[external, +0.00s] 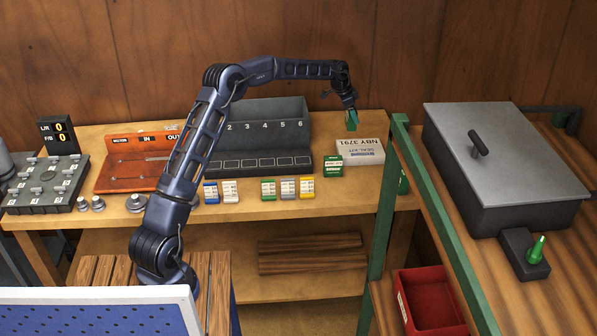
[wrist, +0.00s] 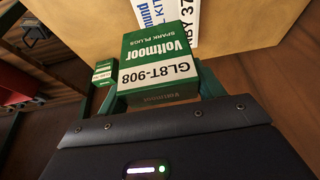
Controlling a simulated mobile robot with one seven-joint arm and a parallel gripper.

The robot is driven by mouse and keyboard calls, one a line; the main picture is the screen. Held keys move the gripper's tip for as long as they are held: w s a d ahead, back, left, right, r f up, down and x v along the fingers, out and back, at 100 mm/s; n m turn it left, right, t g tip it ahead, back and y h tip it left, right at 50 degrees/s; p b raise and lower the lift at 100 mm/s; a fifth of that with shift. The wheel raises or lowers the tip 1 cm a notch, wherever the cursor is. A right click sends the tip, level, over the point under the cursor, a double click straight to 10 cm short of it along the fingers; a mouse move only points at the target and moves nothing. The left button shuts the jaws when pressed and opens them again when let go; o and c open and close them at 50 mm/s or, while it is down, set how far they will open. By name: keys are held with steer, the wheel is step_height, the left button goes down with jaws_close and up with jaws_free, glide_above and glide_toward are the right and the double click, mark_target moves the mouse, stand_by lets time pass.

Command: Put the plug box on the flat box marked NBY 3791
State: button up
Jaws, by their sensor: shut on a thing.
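My gripper (external: 350,104) is shut on a green and white plug box (external: 351,121). In the wrist view the plug box (wrist: 160,62) reads "Voltmoor SPARK PLUGS GL8T-908" and sits between my two fingers. In the external view it hangs above the back of the white flat box marked NBY 3791 (external: 361,153), apparently clear of it. The flat box lies at the right end of the bench, its print upside down in the external view. Part of it shows at the top of the wrist view (wrist: 188,18), partly hidden by the held box.
A second green box (external: 325,167) stands just left of the flat box. Several small coloured boxes (external: 268,189) line the bench front. A grey numbered rack (external: 262,140) is to the left. A green shelf post (external: 384,200) stands close on the right.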

step_height(320, 180, down, 13)
steer(key=shift+r, duration=0.2)
stand_by(0.3)
steer(key=shift+f, duration=0.15)
steer(key=o, duration=1.1)
